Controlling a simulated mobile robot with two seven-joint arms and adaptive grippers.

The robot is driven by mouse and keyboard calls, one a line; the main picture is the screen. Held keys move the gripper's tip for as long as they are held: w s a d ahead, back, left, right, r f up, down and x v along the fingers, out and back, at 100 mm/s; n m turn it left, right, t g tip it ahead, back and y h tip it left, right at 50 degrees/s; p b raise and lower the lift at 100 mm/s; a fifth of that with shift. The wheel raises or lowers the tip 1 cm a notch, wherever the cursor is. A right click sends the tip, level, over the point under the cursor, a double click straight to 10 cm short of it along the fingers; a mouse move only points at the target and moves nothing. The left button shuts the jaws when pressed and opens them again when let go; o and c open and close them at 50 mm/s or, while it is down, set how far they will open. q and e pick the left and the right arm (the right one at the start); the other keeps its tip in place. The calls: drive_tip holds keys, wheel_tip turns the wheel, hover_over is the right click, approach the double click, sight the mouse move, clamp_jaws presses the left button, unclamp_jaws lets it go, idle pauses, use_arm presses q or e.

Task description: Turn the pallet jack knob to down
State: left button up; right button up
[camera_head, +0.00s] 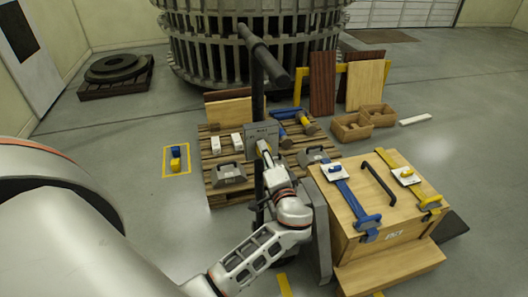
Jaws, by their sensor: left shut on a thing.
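The pallet jack's dark handle (262,52) stands upright in the middle of the view, with a thick crossbar at its top. A grey plate (255,130) sits partway down its post. A small yellow part, which looks like the knob (263,145), shows at the plate's lower front. My left gripper (267,156) is at the plate from below and is shut on the knob. Its fingers cover part of the knob, so I cannot tell which way it points. My right gripper is not in view.
Behind the post lies a wooden pallet (212,150) with blocks and tools. A wooden crate (400,235) with blue and yellow clamps stands to the right, close to my forearm. A large caged ring (200,50) fills the back. Open floor (110,140) lies to the left.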

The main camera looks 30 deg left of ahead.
use_arm(q)
drive_tip(key=m+p, duration=0.1)
drive_tip(key=m, duration=0.2)
drive_tip(key=shift+m, duration=0.3)
idle(0.5)
drive_tip(key=o, duration=1.1)
drive_tip(key=v, duration=0.7)
drive_tip(key=shift+d, duration=0.2)
drive_tip(key=shift+s+f, duration=0.15)
drive_tip(key=shift+s, duration=0.05)
